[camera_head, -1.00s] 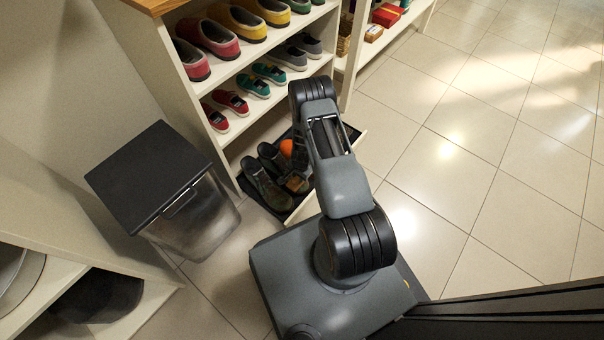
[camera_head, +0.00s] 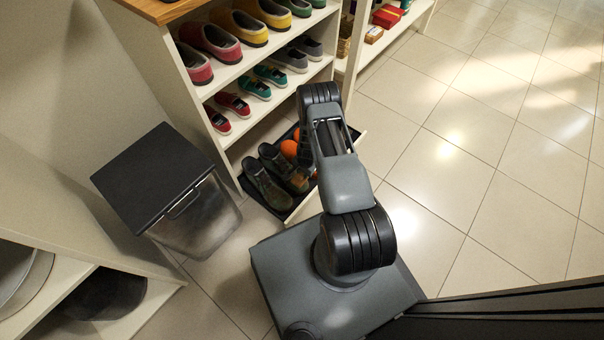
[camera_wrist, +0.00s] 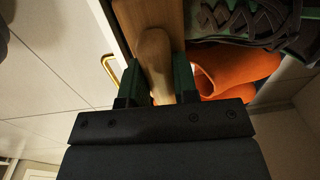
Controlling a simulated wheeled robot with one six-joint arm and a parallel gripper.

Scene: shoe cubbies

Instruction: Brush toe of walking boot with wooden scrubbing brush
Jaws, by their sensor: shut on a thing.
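A pair of dark walking boots (camera_head: 265,184) stands in the pulled-out bottom drawer in the head view. In the wrist view, a dark laced boot (camera_wrist: 245,22) lies at the upper right. The wooden scrubbing brush (camera_wrist: 152,45) is in the wrist view, its rounded handle between my green fingers and its block running toward the top edge. My gripper (camera_wrist: 158,88) is shut on the handle, close beside the boot. Its bristles are hidden, and I cannot tell whether it touches the boot.
Orange footwear (camera_wrist: 238,72) lies close right of my fingers. The drawer's cream front (camera_head: 304,203) and brass handle (camera_wrist: 109,69) are near. A lidded bin (camera_head: 165,190) stands left of the drawer. Shelves of shoes rise behind. Tiled floor at right is clear.

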